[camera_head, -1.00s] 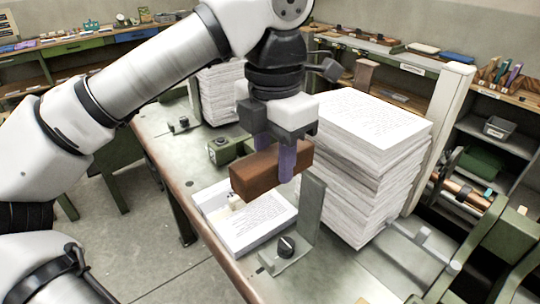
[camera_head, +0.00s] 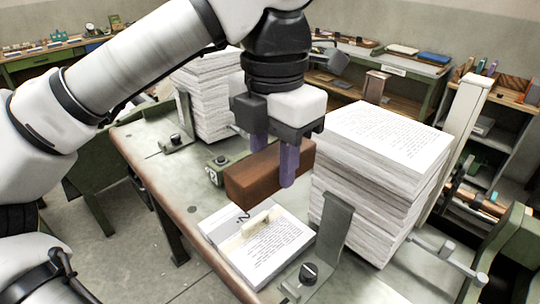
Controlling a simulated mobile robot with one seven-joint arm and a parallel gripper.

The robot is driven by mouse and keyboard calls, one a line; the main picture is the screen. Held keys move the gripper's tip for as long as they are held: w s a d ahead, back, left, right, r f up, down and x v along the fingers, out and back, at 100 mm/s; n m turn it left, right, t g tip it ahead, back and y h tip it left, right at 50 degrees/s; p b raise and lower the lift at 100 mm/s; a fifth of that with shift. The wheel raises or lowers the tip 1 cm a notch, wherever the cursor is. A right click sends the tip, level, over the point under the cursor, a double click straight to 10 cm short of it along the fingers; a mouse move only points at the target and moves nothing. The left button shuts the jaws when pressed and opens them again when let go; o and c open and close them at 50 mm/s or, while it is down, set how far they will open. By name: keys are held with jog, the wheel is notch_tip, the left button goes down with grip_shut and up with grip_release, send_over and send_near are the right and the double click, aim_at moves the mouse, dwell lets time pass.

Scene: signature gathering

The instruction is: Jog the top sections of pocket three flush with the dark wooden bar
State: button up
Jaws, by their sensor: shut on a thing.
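My gripper (camera_head: 273,165) is shut on the dark wooden bar (camera_head: 262,177), a reddish-brown block held level above the table. Below it lies a low stack of printed sections (camera_head: 270,252) with a pale strip and a dark mark on its top. The bar appears apart from this low stack. A tall stack of printed sections (camera_head: 372,185) stands just right of the gripper, beside an upright grey metal plate (camera_head: 334,232).
Another tall paper stack (camera_head: 208,95) stands further back on the left. A metal bracket with a black knob (camera_head: 309,274) is at the table's front. A pale upright post (camera_head: 468,125) rises behind the tall right stack. The table (camera_head: 150,150) is bare at left.

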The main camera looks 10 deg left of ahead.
aim_at(302, 162)
jog(key=w+d+f+b, duration=0.1)
jog(key=w+f, duration=0.1)
jog(key=w+d+f+b, duration=0.1)
jog(key=w+d+f, duration=0.1)
jog(key=shift+f+b, duration=0.1)
jog(key=shift+b, duration=0.3)
jog(key=shift+w+d+r, duration=0.25)
jog(key=shift+w, duration=0.1)
jog(key=shift+w+d+f+p, duration=0.1)
jog(key=shift+w+d+p, duration=0.3)
jog(key=shift+w, duration=0.25)
jog(key=shift+w+d, duration=0.1)
jog(key=shift+s+a+r+p, duration=0.35)
jog(key=shift+s+r, duration=0.1)
jog(key=shift+r, duration=0.1)
jog(key=shift+s+a+r+p, duration=0.25)
jog(key=shift+s+a+r, duration=0.05)
jog(key=shift+s+r, duration=0.2)
dwell(0.5)
